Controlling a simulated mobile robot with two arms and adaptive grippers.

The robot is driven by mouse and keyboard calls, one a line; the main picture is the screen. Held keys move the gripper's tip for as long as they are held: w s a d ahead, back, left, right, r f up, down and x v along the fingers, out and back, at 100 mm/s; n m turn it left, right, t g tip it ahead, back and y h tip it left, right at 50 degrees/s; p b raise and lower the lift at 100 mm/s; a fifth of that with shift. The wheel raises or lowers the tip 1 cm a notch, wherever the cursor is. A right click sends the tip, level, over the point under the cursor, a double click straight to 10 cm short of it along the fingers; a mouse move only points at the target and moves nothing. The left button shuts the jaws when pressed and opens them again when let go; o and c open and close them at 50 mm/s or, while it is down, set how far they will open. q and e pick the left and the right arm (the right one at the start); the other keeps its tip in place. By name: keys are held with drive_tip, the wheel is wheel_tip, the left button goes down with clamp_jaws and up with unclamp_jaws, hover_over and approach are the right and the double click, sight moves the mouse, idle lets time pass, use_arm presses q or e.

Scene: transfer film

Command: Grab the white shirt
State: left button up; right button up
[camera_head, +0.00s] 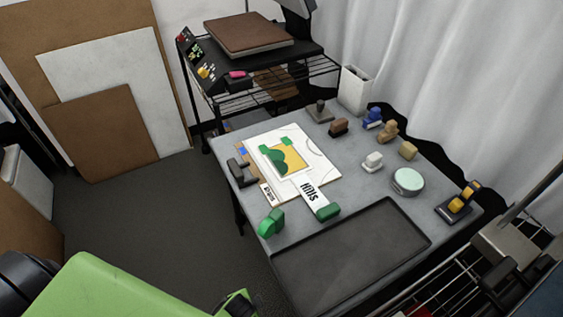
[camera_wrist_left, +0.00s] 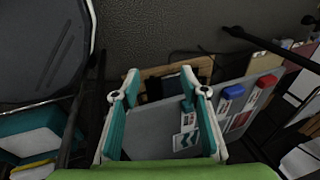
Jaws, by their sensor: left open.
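I cannot make out a white shirt for certain in either view. In the head view a white sheet (camera_head: 318,163) with a green and yellow picture lies flat on the grey table (camera_head: 260,195). A white strip marked "Hills" (camera_head: 310,192) lies at its front edge. My left gripper (camera_wrist_left: 160,88) shows in the left wrist view, with its white and teal fingers spread apart and nothing between them. It points at upright boards, away from the sheet. In the head view my green arm is at the lower left. My right gripper is not in view.
A dark tray (camera_head: 350,255) fills the table's front. Green blocks (camera_head: 271,222) and several small tools stand around the sheet. A black wire rack (camera_head: 250,80) is behind. Boards (camera_head: 105,130) lean at the left wall. Floor (camera_head: 150,215) left of the table is clear.

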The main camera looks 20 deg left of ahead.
use_arm(q)
drive_tip(key=w+a+r+m+t+y, duration=0.15)
drive_tip(key=w+r, duration=0.25)
drive_tip(key=r, duration=0.6)
drive_tip(key=w+a+r+m+t+y, duration=0.1)
drive_tip(key=w+a+r+m+y, duration=0.3)
drive_tip(key=r, duration=0.6)
drive_tip(key=m+t+y, duration=0.3)
drive_tip(key=m, duration=0.9)
approach(236, 168)
drive_tip(key=x, duration=0.3)
drive_tip(key=shift+w+a+y, duration=0.1)
drive_tip(key=shift+a+y, duration=0.15)
drive_tip(key=shift+a, duration=0.05)
drive_tip(key=x, duration=0.5)
drive_tip(key=shift+w+f, duration=0.25)
drive_tip(key=shift+f, duration=0.1)
drive_tip(key=shift+r, duration=0.15)
clamp_jaws()
